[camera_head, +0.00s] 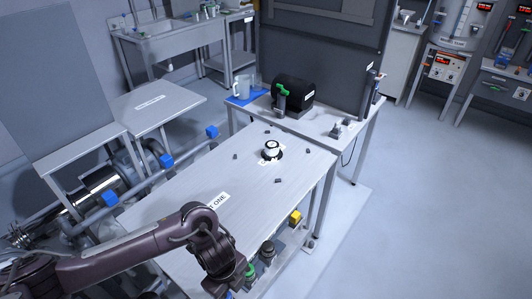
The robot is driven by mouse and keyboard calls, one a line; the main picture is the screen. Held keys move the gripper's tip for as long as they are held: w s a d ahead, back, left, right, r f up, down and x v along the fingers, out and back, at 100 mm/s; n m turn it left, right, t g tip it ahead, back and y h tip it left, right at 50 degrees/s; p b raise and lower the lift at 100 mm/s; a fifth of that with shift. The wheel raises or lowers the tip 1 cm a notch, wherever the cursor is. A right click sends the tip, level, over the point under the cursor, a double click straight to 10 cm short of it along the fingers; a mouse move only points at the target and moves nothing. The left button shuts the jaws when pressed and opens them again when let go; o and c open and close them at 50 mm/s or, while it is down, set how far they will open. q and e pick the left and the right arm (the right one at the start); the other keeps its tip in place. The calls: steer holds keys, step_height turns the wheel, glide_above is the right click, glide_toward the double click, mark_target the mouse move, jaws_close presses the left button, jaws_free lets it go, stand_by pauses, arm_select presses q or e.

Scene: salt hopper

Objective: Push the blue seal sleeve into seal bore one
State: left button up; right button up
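My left arm comes in from the lower left, and its wrist hangs over the front of the metal-topped bench (190,255). My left gripper's fingers cannot be made out below the wrist. A small blue bit (229,294) shows at the bottom edge beside the wrist; I cannot tell whether it is the seal sleeve. A label (217,201) ending in "ONE" lies on the bench top, partly hidden by my arm. No bore opening shows beside it. A round white and black part (271,148) stands upright on the bench farther back, over another label. My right gripper is out of view.
Several small dark pieces (278,180) sit around the round part. A rear table (315,122) holds a black cylinder (293,91) and a clear jug (242,86) on a blue mat. Pipes with blue handles (166,160) run along the left. The floor at right is clear.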

arm_select(q)
steer(key=a+y, duration=0.1)
steer(key=a, duration=0.2)
steer(key=shift+w+r, duration=0.1)
step_height(320, 180, down, 8)
steer(key=b, duration=0.7)
steer(key=shift+d, duration=0.1)
steer(key=shift+f+b, duration=0.4)
steer(key=shift+f, duration=0.15)
steer(key=shift+p, duration=0.4)
stand_by(0.4)
steer(key=shift+c, duration=0.4)
